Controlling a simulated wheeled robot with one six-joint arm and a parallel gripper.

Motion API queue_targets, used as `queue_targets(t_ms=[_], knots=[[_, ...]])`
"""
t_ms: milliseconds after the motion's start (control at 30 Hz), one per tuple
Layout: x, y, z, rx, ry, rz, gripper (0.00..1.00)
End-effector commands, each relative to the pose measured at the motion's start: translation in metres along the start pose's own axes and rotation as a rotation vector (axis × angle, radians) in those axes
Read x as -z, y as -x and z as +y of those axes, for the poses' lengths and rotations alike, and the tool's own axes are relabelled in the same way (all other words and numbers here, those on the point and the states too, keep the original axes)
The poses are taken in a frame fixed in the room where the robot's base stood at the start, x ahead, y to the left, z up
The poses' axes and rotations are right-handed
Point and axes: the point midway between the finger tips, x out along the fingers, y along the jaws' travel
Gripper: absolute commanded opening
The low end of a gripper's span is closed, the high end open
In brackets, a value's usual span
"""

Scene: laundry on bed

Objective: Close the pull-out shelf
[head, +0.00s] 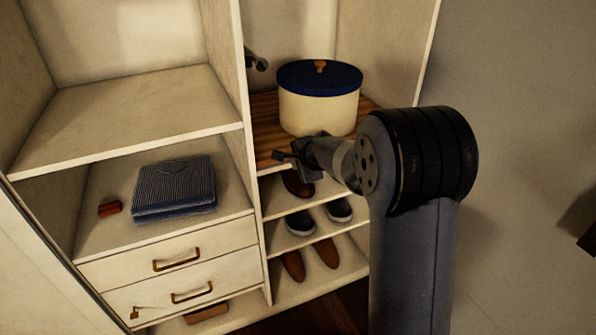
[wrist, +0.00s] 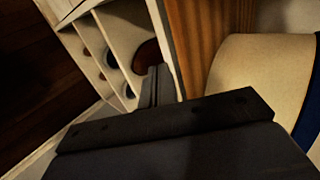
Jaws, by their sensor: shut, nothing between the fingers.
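The pull-out shelf appears to be the brown wooden board (head: 266,128) in the right part of the wardrobe, above the shoe shelves. A round cream box with a blue lid (head: 318,100) stands on it. The board's front looks about level with the cabinet front, but my arm hides its right part. My gripper (head: 280,156) is shut and empty at the board's front edge; I cannot tell whether it touches. In the wrist view the wooden board (wrist: 194,45) and its pale front strip lie just beyond the fingers (wrist: 156,85), with the cream box (wrist: 258,80) at right.
Below are shelves with several shoes (head: 320,220). At left are two drawers (head: 178,262) with handles, a key-like item hanging at the lower one, and a folded blue striped cloth (head: 174,188) beside a small red item (head: 109,209). A grey wall (head: 520,90) is at right.

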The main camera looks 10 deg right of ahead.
Motion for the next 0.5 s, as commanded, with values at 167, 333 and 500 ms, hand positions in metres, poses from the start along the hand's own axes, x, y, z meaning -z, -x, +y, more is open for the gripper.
queue_targets(t_ms=[167, 333, 500], knots=[[0.0, 0.028, 0.001, -0.002, 0.0, 0.0, 0.0], [0.0, 0.055, 0.001, -0.003, -0.001, 0.0, 0.0], [0.0, 0.074, 0.002, -0.005, 0.0, -0.001, 0.0]])
